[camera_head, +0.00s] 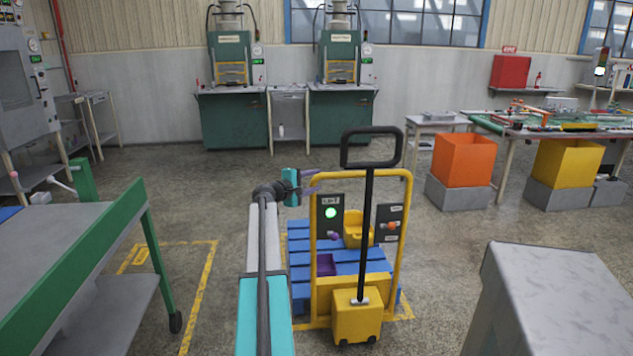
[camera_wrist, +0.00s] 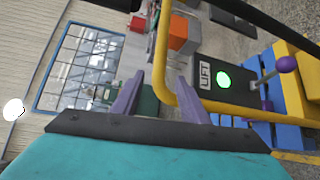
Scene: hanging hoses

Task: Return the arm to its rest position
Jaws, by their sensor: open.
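My gripper (camera_head: 313,182) is at the end of my outstretched arm, just left of the yellow frame of a lift cart (camera_head: 316,245) in the head view. In the wrist view my gripper (camera_wrist: 160,98) shows two purple fingers spread apart, with nothing between them. The yellow frame tube (camera_wrist: 162,60) passes close by the fingers; I cannot tell whether they touch. A dark panel marked LIFT (camera_wrist: 222,78) with a lit green light is to the right of the fingers. A lever with a purple knob (camera_wrist: 287,64) stands beyond it.
A blue pallet (camera_head: 300,240) lies behind the cart frame. A green-railed table (camera_head: 60,250) is at left and a grey block (camera_head: 550,300) at right. Orange (camera_head: 464,160) and yellow (camera_head: 567,172) bins stand farther back right. The floor between the table and my arm is open.

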